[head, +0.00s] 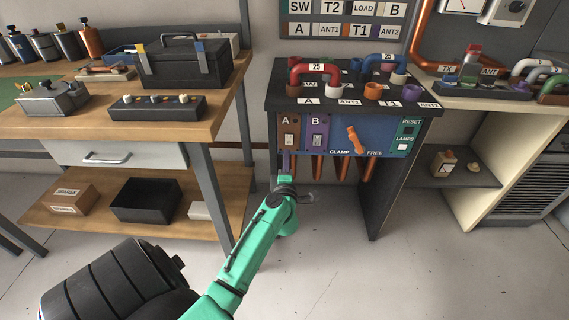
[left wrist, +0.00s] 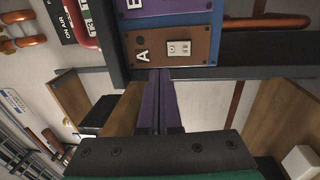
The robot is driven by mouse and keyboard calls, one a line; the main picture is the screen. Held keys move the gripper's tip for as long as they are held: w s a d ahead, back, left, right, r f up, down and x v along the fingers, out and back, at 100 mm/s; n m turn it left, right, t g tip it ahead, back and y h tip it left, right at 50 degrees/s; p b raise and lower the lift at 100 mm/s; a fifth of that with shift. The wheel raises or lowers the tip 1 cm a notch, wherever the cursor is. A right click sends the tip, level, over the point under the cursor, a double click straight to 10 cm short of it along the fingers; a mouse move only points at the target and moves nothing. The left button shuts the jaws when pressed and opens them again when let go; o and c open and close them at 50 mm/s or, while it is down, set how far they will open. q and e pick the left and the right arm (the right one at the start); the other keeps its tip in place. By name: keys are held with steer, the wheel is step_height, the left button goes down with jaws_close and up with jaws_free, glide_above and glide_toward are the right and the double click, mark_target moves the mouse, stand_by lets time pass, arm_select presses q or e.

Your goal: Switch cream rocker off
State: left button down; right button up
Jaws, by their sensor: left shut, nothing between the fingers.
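The cream rocker (head: 289,141) sits on the brown panel marked A (head: 287,124) at the left of the rack's front face. In the left wrist view the cream rocker (left wrist: 179,48) shows sideways on the brown panel. My left gripper (head: 285,153) is shut and empty, with its tips just below the rocker at the panel's lower edge. In the left wrist view the shut fingers (left wrist: 160,72) end near that edge, apart from the rocker as seen; I cannot tell whether they touch the panel. My right gripper is not in view.
A purple panel marked B (head: 317,124) with its own switch lies right of panel A. Farther right is an orange clamp lever (head: 354,139). Copper pipes (head: 343,167) hang below the face. A wooden workbench (head: 215,115) stands to the left.

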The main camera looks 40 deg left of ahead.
arm_select(q)
steer(key=v, duration=0.4)
steer(key=shift+s+d+r, duration=0.1)
steer(key=shift+r, duration=0.25)
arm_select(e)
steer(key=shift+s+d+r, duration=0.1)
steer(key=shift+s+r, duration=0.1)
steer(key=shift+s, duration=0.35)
